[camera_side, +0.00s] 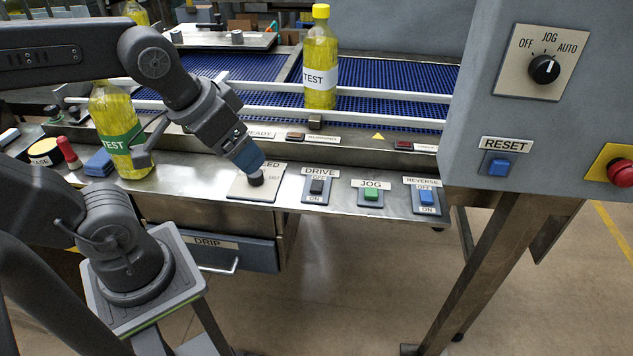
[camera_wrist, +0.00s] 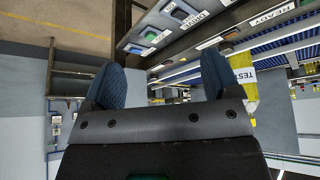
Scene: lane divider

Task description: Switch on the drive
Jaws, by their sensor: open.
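The drive switch (camera_side: 316,187) is a small black rocker on a grey plate on the machine's front ledge. It has the label DRIVE above it, OFF at its far end and ON at its near end. Which way the rocker is tipped is too small to tell. My gripper (camera_side: 252,165) has blue fingers and is to the left of the switch, over or close to the black speed knob (camera_side: 256,179). Contact with the knob cannot be told. In the wrist view my gripper (camera_wrist: 161,82) is open and empty between its fingers.
Right of the drive switch are the green JOG button (camera_side: 371,194) and the blue REVERSE switch (camera_side: 427,197). A bottle with a green label (camera_side: 118,130) stands at the left, near my arm. Rails and another bottle (camera_side: 320,60) stand behind. A grey control box (camera_side: 545,110) overhangs at the right.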

